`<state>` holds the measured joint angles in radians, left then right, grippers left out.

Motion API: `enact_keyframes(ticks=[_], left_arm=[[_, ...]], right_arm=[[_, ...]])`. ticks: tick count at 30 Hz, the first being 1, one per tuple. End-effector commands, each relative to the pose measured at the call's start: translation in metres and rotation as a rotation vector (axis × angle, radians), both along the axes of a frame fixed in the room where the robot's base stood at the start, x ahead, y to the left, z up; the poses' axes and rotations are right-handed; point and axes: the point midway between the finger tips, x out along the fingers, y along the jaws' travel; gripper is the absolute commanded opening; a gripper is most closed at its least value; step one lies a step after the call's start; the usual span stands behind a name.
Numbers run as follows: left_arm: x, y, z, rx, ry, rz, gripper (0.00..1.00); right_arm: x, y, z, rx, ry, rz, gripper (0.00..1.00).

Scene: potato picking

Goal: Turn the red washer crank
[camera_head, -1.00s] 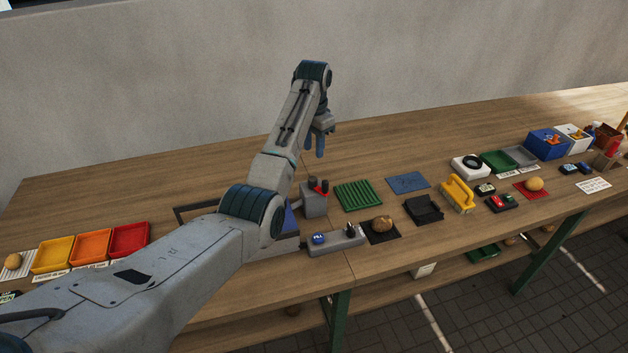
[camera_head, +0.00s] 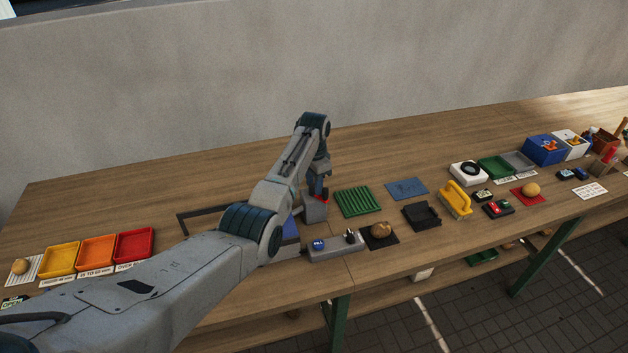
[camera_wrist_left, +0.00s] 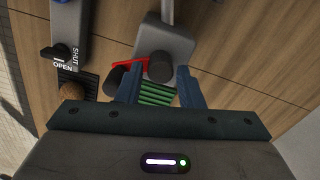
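The washer is a small grey box (camera_head: 315,213) on the table. It also shows in the left wrist view (camera_wrist_left: 168,38). Its red crank (camera_wrist_left: 130,64) is a thin bar running between two dark round knobs, one on the box (camera_wrist_left: 160,67) and one at the bar's left end (camera_wrist_left: 116,79). In the head view, a bit of the red crank (camera_head: 326,199) shows below my left gripper (camera_head: 319,188). In the wrist view my left gripper (camera_wrist_left: 160,82) is open, its two blue fingers apart, close to the knobs. Whether they touch the crank I cannot tell. My right gripper is out of view.
A grey valve block (camera_head: 335,245) with a blue knob and a potato (camera_head: 381,230) on a dark mat are in front. A green ribbed tray (camera_head: 357,201) is just right. Yellow, orange and red trays (camera_head: 134,258) stand at left. The table behind is clear.

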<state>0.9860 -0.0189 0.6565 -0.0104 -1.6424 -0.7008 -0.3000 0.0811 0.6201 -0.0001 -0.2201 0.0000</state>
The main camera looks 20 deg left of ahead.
Motion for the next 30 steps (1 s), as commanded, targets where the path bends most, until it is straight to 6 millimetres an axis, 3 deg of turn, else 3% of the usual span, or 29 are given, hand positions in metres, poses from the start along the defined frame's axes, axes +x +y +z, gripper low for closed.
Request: enact_keyframes(ticks=[8, 13, 23, 30], left_arm=[[-0.0002, 0.0001, -0.0022, 0.000, 0.000, 0.001, 0.34], [-0.0002, 0.0001, -0.0020, 0.000, 0.000, 0.001, 0.02], [-0.0001, 0.0001, -0.0012, 0.000, 0.001, 0.036, 0.02], [0.0005, 0.0004, 0.0000, 0.001, 0.001, 0.169, 0.02]], right_arm=[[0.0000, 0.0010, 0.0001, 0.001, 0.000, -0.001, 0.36], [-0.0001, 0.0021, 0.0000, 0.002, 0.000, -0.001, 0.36], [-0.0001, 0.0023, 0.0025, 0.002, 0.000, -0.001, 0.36], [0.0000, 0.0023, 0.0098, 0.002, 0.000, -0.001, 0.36]])
